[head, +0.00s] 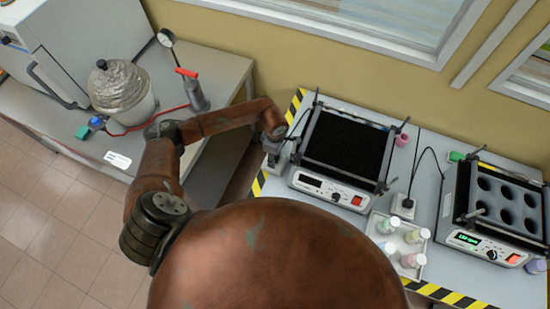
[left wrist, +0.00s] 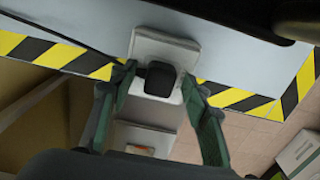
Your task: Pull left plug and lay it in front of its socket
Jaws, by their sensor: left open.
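The left plug (left wrist: 160,77) is black and sits in its pale socket block (left wrist: 166,47) near the yellow-black striped table edge, in the left wrist view. My left gripper (left wrist: 158,84) is open, with one green finger on each side of the plug; I cannot tell whether they touch it. In the head view my left gripper (head: 273,146) is at the left side of the shaker with the black top (head: 347,146), and it mostly hides the left plug and socket. My right gripper is not in view.
A second plug and socket (head: 403,205) stand between the two devices. A white tray (head: 377,222) of bottles is in front of them. A side bench (head: 229,75) with a covered pot (head: 121,91) is at the left.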

